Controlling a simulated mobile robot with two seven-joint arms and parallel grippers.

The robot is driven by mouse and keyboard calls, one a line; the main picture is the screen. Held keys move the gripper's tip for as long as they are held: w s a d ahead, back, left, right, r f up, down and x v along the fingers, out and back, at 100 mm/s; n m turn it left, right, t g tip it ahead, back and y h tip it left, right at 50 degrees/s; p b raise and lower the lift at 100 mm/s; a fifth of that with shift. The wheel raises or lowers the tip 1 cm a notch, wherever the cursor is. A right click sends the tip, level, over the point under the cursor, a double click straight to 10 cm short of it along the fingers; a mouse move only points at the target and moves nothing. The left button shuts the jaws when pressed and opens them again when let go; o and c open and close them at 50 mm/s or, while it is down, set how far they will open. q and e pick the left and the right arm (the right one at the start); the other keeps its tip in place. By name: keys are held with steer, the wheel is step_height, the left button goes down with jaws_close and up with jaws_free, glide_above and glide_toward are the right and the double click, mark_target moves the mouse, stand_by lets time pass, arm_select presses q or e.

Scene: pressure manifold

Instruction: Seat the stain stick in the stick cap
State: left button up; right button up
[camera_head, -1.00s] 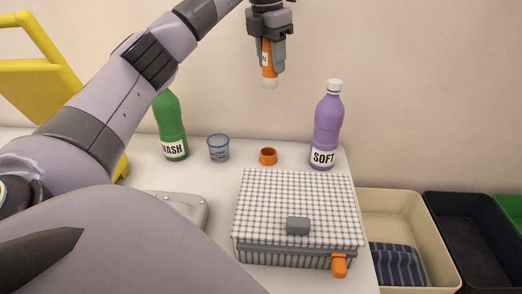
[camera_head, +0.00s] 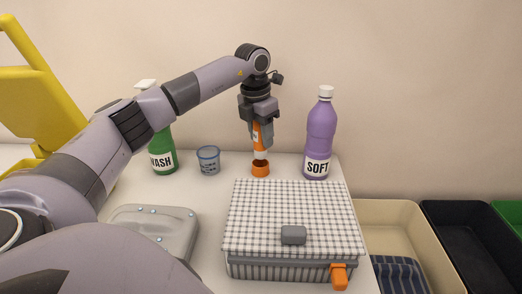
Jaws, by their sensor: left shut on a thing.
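My left gripper (camera_head: 259,133) is shut on the orange stain stick (camera_head: 257,134), which hangs upright with its white tip (camera_head: 260,155) pointing down. The orange stick cap (camera_head: 260,170) stands open side up on the white table, behind the checked cloth. The white tip is directly above the cap, at about its rim. I cannot tell whether the tip is just above the opening or slightly inside it. My right gripper is not in view.
A purple SOFT bottle (camera_head: 321,137) stands right of the cap, and a clear blue-rimmed cup (camera_head: 208,160) and green WASH bottle (camera_head: 163,150) stand left. A basket under a checked cloth (camera_head: 290,207) is in front. Bins (camera_head: 405,215) stand at the right.

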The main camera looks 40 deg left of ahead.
mark_target(261, 149)
arm_select(q)
step_height(261, 149, down, 4)
steer(key=shift+f, duration=0.25)
steer(key=o, duration=1.1)
steer(key=shift+f, duration=0.1)
steer(key=shift+c, duration=0.2)
steer(key=r, duration=0.4)
steer(key=s+r, duration=0.1)
steer(key=r, duration=0.7)
steer(key=shift+s+r+p, duration=0.1)
steer(key=shift+s+p, duration=0.2)
